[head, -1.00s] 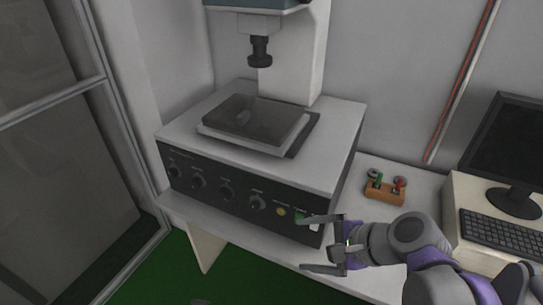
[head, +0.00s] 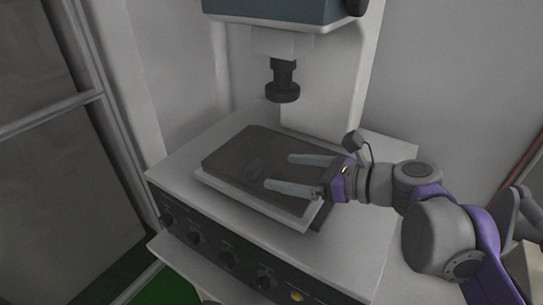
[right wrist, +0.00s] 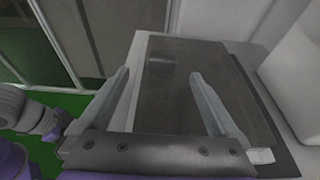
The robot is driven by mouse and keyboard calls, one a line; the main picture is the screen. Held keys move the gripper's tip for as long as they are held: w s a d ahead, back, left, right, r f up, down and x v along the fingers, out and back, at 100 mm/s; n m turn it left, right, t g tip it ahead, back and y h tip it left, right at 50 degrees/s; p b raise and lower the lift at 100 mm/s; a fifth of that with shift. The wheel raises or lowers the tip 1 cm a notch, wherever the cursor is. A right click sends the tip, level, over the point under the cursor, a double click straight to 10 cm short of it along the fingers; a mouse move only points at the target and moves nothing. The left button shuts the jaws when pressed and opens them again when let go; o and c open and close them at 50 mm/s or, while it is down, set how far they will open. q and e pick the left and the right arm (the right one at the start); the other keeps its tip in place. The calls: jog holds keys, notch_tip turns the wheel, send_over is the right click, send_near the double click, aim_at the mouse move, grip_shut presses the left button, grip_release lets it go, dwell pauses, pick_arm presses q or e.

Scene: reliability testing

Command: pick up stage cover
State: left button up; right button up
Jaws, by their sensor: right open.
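The stage cover (head: 236,158) is a dark, see-through flat lid with a small oval grip (head: 254,168) near its middle. It lies on the light stage plate (head: 292,215) of the machine. My right gripper (head: 278,171) is open and empty over the right part of the cover. Its two fingers point left toward the oval grip. In the right wrist view the cover (right wrist: 172,110) lies under the fingers, and the grip (right wrist: 160,62) shows between and just beyond the fingertips. I cannot tell the exact height of the fingers.
The machine's black lens (head: 283,82) hangs above the back of the stage, with its white column (head: 330,95) behind. Knobs line the front panel (head: 215,250). A glass-panelled frame (head: 60,150) stands at the left.

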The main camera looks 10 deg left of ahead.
aim_at(259, 167)
jog(key=shift+a+f, duration=0.15)
jog(key=shift+a, duration=0.4)
jog(key=shift+a+f, duration=0.15)
jog(key=shift+a, duration=0.4)
jog(key=shift+w+a+f, duration=0.35)
jog(key=shift+w+a, duration=0.3)
jog(key=x, duration=0.4)
jog(key=shift+w+d+f, duration=0.1)
jog(key=shift+w+f, duration=0.05)
jog(key=shift+w, duration=0.05)
grip_shut()
